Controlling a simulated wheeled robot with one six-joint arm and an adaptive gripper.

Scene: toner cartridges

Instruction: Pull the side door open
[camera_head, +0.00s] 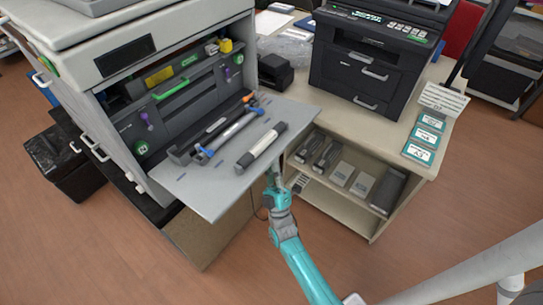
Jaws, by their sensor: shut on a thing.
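The large printer (122,55) stands at the left. A flat grey door panel (212,198), which I take for the side door, is folded down and lies about level in front of its open bay. My gripper (274,172) is at the panel's right edge, shut on it; its fingertips are partly hidden, so the exact grip point is unclear. A black toner cartridge with a white label (262,147) lies on the panel near my gripper. Other long cartridges with blue ends (228,132) lie on the panel's inner side, close to the bay.
A black printer (372,60) stands on a beige cabinet (415,165), whose shelf below holds several dark and grey boxes (342,174). A black bin (62,165) is left of the large printer. Wooden floor (450,225) is open at the right.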

